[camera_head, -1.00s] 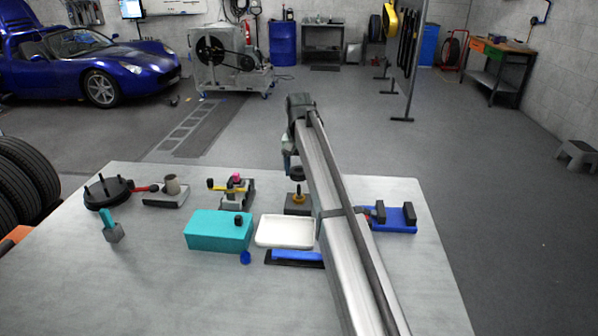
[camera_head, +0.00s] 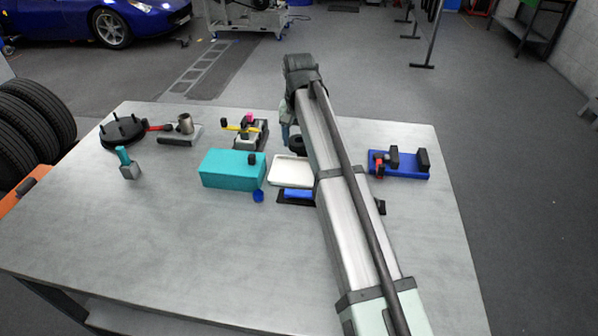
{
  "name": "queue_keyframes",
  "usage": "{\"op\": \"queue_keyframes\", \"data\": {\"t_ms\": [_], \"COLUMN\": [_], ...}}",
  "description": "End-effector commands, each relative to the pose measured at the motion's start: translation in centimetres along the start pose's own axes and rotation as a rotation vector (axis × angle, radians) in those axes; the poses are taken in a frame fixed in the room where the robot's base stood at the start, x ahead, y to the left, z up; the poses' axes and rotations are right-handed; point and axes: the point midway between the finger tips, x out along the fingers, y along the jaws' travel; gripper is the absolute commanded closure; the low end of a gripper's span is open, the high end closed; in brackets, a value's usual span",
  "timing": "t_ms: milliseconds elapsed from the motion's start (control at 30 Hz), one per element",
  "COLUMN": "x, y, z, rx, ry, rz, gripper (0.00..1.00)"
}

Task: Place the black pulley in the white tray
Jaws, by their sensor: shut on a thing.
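The black pulley (camera_head: 297,143) shows as a dark round piece beside my arm, partly covered by it. My gripper (camera_head: 291,138) is at the far end of the arm, largely hidden behind the arm links, and is shut on the pulley. The white tray (camera_head: 289,171) lies on the table just nearer than the pulley in the picture. Its inside looks empty where it shows, and its right edge meets the arm's outline. The pulley appears beyond the tray's far edge; its height above the table is hard to tell.
A teal box (camera_head: 231,169) with a small black piece on it stands left of the tray. A blue cup (camera_head: 258,196) and a blue-and-black item (camera_head: 297,194) lie in front. A blue fixture (camera_head: 405,165) is right of my arm. The front left of the table (camera_head: 130,240) is clear.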

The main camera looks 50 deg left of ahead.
Motion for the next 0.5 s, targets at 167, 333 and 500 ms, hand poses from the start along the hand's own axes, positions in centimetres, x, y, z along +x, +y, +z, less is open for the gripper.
{"op": "queue_keyframes", "data": {"t_ms": [167, 333, 500], "x": [1.5, 4.3, 6.2], "y": [0.1, 0.1, 0.1], "z": [0.2, 0.2, 0.2], "rx": [0.034, 0.033, 0.033], "ry": [-0.003, -0.004, -0.003], "rz": [0.001, 0.002, 0.001], "gripper": [0.66, 0.66, 0.66]}}
